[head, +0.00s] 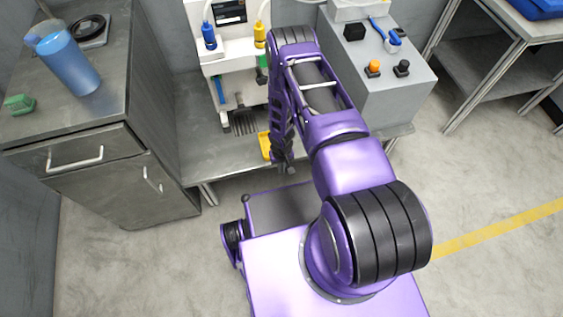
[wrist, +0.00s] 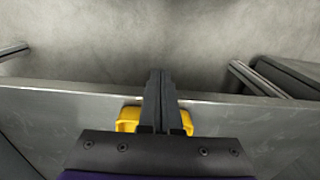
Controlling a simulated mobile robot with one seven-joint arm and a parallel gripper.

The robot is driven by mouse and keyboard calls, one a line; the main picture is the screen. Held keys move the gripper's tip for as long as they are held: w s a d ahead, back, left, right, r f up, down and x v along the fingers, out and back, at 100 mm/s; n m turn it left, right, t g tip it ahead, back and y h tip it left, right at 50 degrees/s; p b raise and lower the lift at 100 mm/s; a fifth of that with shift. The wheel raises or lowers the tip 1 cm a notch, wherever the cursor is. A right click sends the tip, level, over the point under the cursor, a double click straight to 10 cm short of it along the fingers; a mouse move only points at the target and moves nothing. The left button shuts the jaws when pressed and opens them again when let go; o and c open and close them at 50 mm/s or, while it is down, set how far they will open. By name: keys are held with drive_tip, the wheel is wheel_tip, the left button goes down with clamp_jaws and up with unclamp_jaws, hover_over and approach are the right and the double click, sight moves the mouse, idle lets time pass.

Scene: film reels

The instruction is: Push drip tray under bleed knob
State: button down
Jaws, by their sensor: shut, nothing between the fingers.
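The yellow drip tray (head: 264,146) lies on the metal bench top, near its front edge, partly hidden by my gripper. My gripper (head: 284,168) points down just to the right of the tray in the head view, with its fingers together and empty. In the wrist view the closed fingers (wrist: 160,74) cover the middle of the tray (wrist: 128,119), whose yellow ends show on both sides. I cannot tell whether they touch. A white machine behind has a blue knob (head: 209,38), a yellow knob (head: 260,36) and a partly hidden green part (head: 262,68); which is the bleed knob is unclear.
A dark slotted grate (head: 244,122) lies on the bench behind the tray. A grey control box (head: 385,85) stands to the right. Bench front edge (wrist: 60,90) is close to the fingers.

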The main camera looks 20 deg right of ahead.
drive_tip(key=shift+w+r, duration=0.2)
drive_tip(key=shift+w, duration=1.85)
